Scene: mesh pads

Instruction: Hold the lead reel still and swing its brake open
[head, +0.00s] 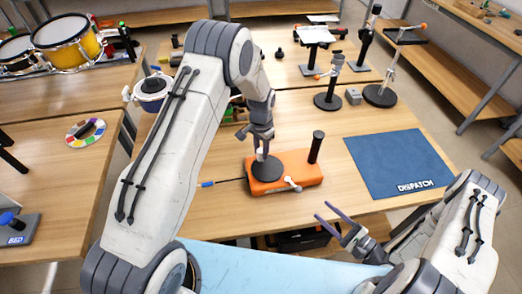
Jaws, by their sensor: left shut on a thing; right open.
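The lead reel stands on the wooden table as an orange base (307,165) with a round black disc (267,171) on its left part and an upright black post (316,146) at its right rear. A small pale lever, which looks like the brake (293,184), lies at the base's front edge. A thin dark lead with a blue end (208,184) runs out to the left. My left gripper (261,150) points down over the disc and is shut on a small pale upright part of the reel, mostly hidden by the fingers. My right gripper (328,218) is open and empty, in front of the base and apart from it.
A blue mat marked DISPATCH (398,163) lies to the right of the reel. Stands with black round bases (327,101) are behind it. Bare table lies between reel and mat.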

